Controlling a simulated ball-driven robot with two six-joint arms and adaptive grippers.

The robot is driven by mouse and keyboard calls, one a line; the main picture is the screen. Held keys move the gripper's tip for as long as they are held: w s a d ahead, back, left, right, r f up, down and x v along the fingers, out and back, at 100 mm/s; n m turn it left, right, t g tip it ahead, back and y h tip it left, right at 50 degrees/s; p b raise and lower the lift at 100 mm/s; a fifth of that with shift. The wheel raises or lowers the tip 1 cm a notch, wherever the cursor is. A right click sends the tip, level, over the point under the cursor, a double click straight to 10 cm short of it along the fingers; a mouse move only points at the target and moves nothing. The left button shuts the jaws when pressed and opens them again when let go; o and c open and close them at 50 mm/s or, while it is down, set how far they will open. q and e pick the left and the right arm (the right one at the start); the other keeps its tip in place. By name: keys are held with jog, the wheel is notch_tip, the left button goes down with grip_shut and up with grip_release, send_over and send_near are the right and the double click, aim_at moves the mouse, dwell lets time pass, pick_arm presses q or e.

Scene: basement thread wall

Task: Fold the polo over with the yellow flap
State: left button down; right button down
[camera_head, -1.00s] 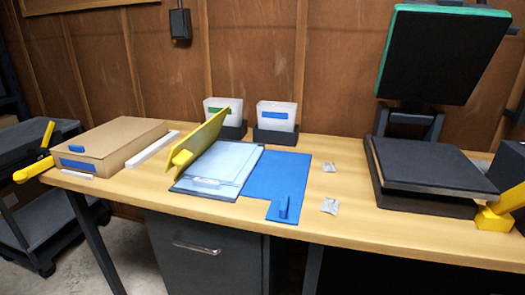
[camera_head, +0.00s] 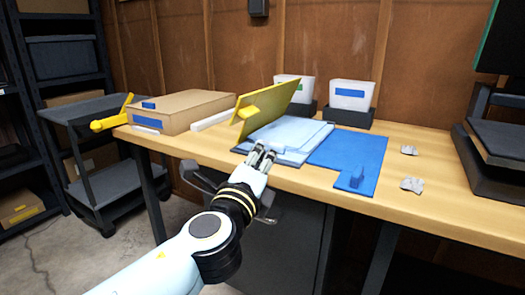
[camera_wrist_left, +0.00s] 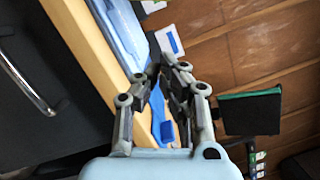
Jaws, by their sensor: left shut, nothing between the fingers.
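The yellow flap (camera_head: 268,104) stands raised and tilted at the left side of the folding board, with a yellow grip block on its outer face. The light blue polo (camera_head: 290,133) lies flat beside it; in the left wrist view part of it (camera_wrist_left: 122,28) shows at the top. A blue flap (camera_head: 350,155) lies flat on the table to the right of the polo. My left gripper (camera_head: 264,150) is shut and empty at the front edge of the board, below the yellow flap; its fingertips (camera_wrist_left: 160,68) also show in the wrist view. My right gripper is out of view.
A cardboard box (camera_head: 178,112) and a white strip (camera_head: 212,119) are left of the flap. Two white bins (camera_head: 350,94) stand behind. Two small grey packets (camera_head: 411,184) lie to the right, before a black press (camera_head: 495,150). The table's front strip is clear.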

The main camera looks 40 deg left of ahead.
pick_arm(q)
jog(key=p+x, duration=0.1)
jog(key=x, duration=0.9)
jog(key=a, duration=0.1)
jog(key=a+r+p, duration=0.1)
jog(key=a, duration=0.1)
jog(key=shift+s+r, duration=0.25)
jog(key=shift+s, duration=0.1)
jog(key=shift+a, duration=0.3)
jog(key=shift+r, duration=0.15)
